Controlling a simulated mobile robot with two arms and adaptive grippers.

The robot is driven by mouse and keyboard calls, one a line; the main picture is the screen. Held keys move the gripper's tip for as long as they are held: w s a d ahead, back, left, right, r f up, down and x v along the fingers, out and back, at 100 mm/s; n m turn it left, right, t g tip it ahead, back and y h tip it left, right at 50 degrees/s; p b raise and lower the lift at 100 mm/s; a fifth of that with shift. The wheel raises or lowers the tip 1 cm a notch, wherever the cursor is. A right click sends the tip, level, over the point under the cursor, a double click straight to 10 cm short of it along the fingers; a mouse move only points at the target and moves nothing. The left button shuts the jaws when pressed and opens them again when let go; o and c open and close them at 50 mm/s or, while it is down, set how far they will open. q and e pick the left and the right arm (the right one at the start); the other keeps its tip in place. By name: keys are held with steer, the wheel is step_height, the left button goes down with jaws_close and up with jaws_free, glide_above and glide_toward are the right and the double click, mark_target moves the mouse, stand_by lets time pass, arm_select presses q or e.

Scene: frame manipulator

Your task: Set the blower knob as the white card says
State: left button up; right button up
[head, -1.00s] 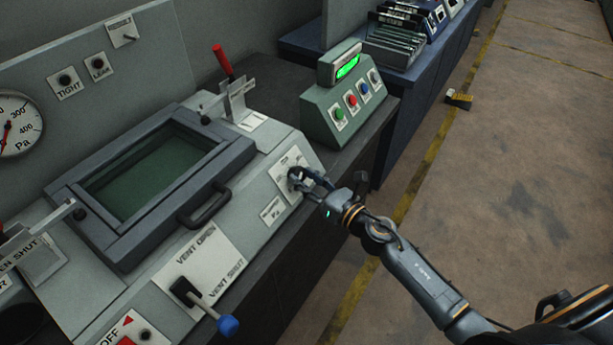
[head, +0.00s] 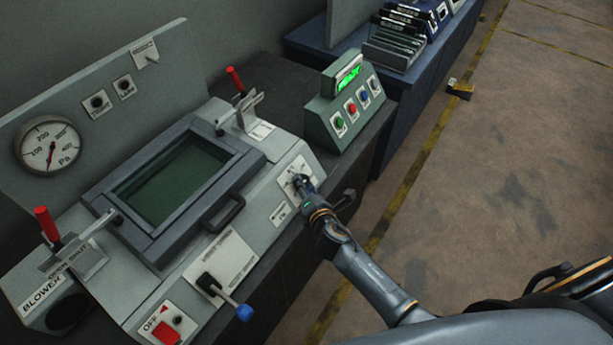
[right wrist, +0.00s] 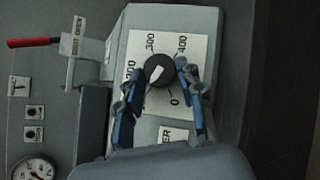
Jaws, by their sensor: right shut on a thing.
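The blower knob is a round black knob (right wrist: 159,70) with a white pointer mark, on a white dial plate (right wrist: 200,72) numbered from 0 to 400. In the head view the dial plate (head: 288,178) is on the console's sloping right front. My right gripper (head: 302,184) is at the knob, its two blue-padded fingers (right wrist: 160,85) on either side of it, shut on it. The exact pointer reading is too small to tell. A white label (head: 281,214) sits below the dial, partly hidden in the wrist view. I cannot identify the instruction card. My left gripper is out of view.
A framed window with a handle (head: 223,212) is left of the dial. A blue-tipped lever (head: 243,312) stands in front. Red-handled clamps (head: 235,80) flank the window. A round Pa gauge (head: 49,146) and a green button box (head: 348,100) are nearby. The floor right is open.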

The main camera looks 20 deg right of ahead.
steer(key=shift+w+r+m+g+h+p, duration=0.1)
steer(key=shift+r+m+g+h+p, duration=0.35)
steer(key=shift+m+p, duration=0.45)
steer(key=m+g+p, duration=0.1)
steer(key=m, duration=0.1)
steer(key=shift+w+a+m+g+h, duration=0.1)
steer(key=shift+a+m+g+h, duration=0.05)
steer(key=shift+m+g+h, duration=0.25)
steer(key=m+g, duration=0.1)
steer(key=m, duration=0.1)
steer(key=m+g, duration=0.1)
steer(key=shift+w+r+m+g, duration=0.1)
steer(key=shift+w+m+g, duration=0.15)
steer(key=shift+m, duration=0.15)
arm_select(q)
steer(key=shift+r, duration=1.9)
arm_select(e)
steer(key=shift+r+m+g, duration=0.1)
steer(key=shift+m+g, duration=1)
steer(key=shift+m, duration=0.2)
steer(key=o, duration=1.2)
steer(key=shift+c, duration=0.2)
steer(key=shift+y, duration=0.25)
